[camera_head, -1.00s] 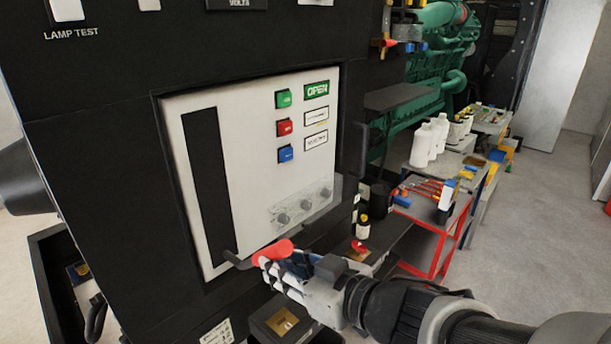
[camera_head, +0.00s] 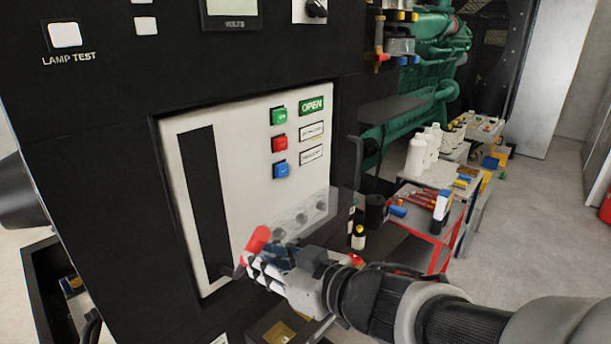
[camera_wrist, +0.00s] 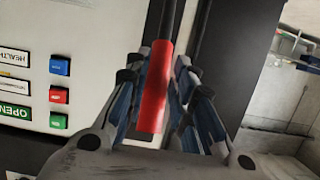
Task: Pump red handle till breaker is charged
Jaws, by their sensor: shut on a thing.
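The breaker panel (camera_head: 235,215) is a white plate set in a black cabinet, with a tall dark slot (camera_head: 206,190) on its left side. The red handle (camera_head: 258,238) sticks out from the low end of the slot and tilts upward. My gripper (camera_head: 262,258) is shut around the handle; the wrist view shows the red grip (camera_wrist: 156,88) between the fingers, its dark shaft running up out of the picture. The panel carries green (camera_head: 278,116), red (camera_head: 279,144) and blue (camera_head: 281,170) buttons. A green label reads OPEN (camera_head: 311,106). Two white labels below it are too small to read surely.
A dark open box (camera_head: 50,262) sits at lower left. Floor at the right (camera_head: 530,215) is clear.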

